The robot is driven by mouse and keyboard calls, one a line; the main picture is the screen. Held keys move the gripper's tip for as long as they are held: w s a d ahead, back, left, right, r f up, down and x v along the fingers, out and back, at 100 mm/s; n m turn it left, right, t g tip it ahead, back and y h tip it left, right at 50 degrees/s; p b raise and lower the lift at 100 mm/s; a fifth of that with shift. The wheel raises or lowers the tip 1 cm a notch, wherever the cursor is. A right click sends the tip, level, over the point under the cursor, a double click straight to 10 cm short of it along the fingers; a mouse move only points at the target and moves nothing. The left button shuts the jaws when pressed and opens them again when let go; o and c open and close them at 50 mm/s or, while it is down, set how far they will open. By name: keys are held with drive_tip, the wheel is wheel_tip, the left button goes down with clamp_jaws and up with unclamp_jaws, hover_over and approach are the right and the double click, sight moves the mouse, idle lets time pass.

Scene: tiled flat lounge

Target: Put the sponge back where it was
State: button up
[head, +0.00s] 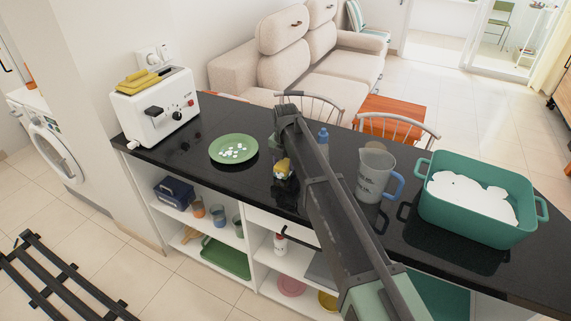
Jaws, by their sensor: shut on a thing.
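The sponge (283,172) is a small yellow piece at the end of my arm, partly hidden by my gripper. My gripper (283,164) is shut on the sponge, over the black counter (195,154) or very close to it; I cannot tell whether the sponge touches the top. A green plate (232,158) with small white bits on it lies to the left of my gripper. A large green tub (465,229) with white foam in it stands at the right end of the counter.
A white toaster (152,106) with yellow items (140,79) on top stands at the left end. Chairs (395,127) stand behind the counter. Open shelves lie below.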

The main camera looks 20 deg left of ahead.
sight(285, 161)
drive_tip(key=o, duration=0.9)
wheel_tip(285, 161, up, 12)
drive_tip(key=p, duration=1.2)
drive_tip(key=shift+r, duration=0.1)
